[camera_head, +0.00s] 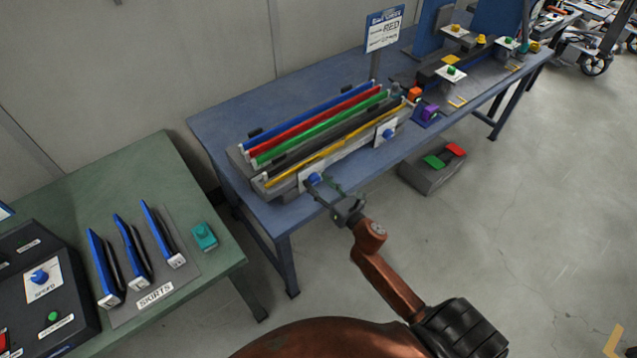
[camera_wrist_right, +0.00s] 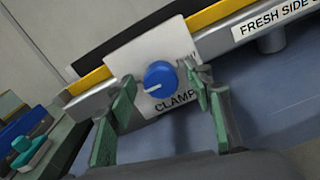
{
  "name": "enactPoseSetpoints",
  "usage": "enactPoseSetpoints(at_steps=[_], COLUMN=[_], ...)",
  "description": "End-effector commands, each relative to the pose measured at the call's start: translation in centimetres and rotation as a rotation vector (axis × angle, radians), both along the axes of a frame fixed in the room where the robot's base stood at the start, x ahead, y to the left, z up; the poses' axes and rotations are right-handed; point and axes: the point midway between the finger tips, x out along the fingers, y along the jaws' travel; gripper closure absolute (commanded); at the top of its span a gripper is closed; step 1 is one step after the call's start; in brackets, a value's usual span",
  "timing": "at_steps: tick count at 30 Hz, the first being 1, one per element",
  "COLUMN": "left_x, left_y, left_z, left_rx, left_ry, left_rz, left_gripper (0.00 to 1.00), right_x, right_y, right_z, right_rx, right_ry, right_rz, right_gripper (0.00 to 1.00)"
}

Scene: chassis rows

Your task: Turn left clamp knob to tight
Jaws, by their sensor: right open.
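The left clamp knob (camera_head: 314,179) is a blue round knob on a white plate at the near left end of the rack on the blue table. In the right wrist view the blue knob (camera_wrist_right: 160,79) sits on a white plate (camera_wrist_right: 150,50) lettered "CLAMP", with a pale pointer mark at its lower left. My right gripper (camera_head: 335,187) is open at the knob; in the wrist view its green-padded fingers (camera_wrist_right: 165,105) stand on either side of the knob, apart from it. Part of the plate's lettering is hidden by the right finger. My left gripper is not in view.
A second blue knob (camera_head: 388,133) sits farther right on the rack. Coloured strips (camera_head: 315,125) lie along the rack. A green table (camera_head: 200,290) with blue skirts (camera_head: 130,250) stands at left. A grey box with green and red pedals (camera_head: 433,168) is on the floor at right.

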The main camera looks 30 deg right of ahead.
Motion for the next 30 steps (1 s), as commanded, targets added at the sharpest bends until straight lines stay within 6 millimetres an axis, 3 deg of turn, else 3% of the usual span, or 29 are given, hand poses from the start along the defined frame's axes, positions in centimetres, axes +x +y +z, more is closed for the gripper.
enactPoseSetpoints(at_steps=[6,24,30], left_x=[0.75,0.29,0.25], left_y=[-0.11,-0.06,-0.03], left_z=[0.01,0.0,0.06], left_rx=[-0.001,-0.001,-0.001], left_ry=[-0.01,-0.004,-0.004], left_rz=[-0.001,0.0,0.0], left_gripper=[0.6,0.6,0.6], right_x=[0.04,0.02,0.02], right_y=[0.0,0.0,0.0], right_z=[-0.01,-0.01,0.0], right_rx=[0.0,0.001,0.01], right_ry=[0.0,0.0,0.001], right_rz=[0.0,0.0,0.0], right_gripper=[0.53,0.94,0.95])
